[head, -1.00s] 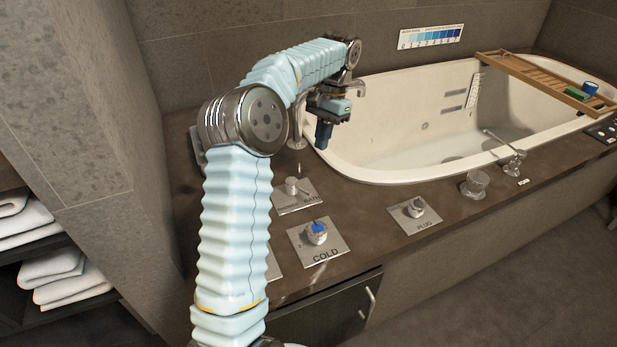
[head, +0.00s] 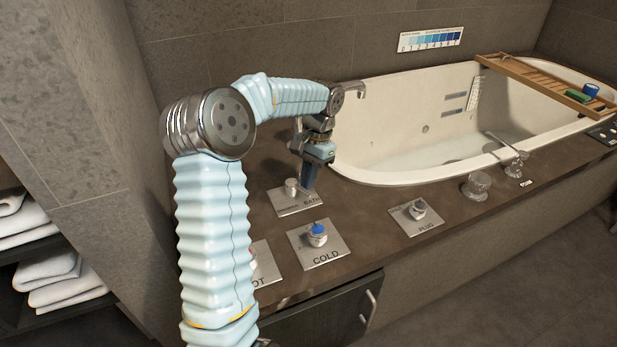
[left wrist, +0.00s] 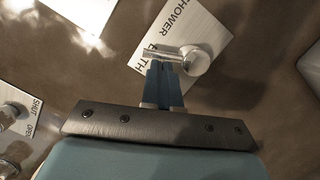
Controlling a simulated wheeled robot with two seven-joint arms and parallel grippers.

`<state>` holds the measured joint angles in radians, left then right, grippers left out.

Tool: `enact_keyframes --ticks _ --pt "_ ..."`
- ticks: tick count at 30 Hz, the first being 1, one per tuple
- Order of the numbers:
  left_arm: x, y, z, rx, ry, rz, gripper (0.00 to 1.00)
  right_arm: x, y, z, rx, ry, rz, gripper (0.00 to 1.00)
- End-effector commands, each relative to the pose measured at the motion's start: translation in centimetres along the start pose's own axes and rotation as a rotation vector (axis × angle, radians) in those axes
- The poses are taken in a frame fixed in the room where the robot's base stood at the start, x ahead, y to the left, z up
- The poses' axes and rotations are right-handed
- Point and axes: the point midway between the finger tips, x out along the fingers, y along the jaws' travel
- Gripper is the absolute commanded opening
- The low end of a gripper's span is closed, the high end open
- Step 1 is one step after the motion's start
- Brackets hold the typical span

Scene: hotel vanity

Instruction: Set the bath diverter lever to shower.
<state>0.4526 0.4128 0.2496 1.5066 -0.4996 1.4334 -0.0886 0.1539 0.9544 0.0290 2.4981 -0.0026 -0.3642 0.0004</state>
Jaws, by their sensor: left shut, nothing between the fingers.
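The bath diverter is a metal plate (head: 287,208) with a round chrome knob (head: 291,186), on the brown deck near the tub's left end. In the left wrist view the plate (left wrist: 205,22) carries the words SHOWER and BATH. Its thin lever (left wrist: 160,53) reaches left from the knob (left wrist: 195,60) and lies across part of the word BATH. My left gripper (head: 309,190) is shut and empty, pointing down at the plate. In the left wrist view its blue fingertips (left wrist: 164,68) are right at the lever; I cannot tell whether they touch. My right gripper is not in view.
The COLD plate (head: 320,245) and a partly hidden HOT plate (head: 264,265) lie nearer the front. The PLUG plate (head: 416,216) is to the right. The chrome spout (head: 360,88) and white bathtub (head: 385,178) stand behind. Bare deck lies between the plates.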

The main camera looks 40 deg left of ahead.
Motion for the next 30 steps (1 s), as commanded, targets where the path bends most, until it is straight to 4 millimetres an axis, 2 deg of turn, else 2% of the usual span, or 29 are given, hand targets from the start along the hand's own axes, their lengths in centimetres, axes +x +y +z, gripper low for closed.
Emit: enact_keyframes --ticks 30 --pt "0.21 -0.02 0.92 0.150 -0.001 -0.037 0.00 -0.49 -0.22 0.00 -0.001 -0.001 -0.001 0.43"
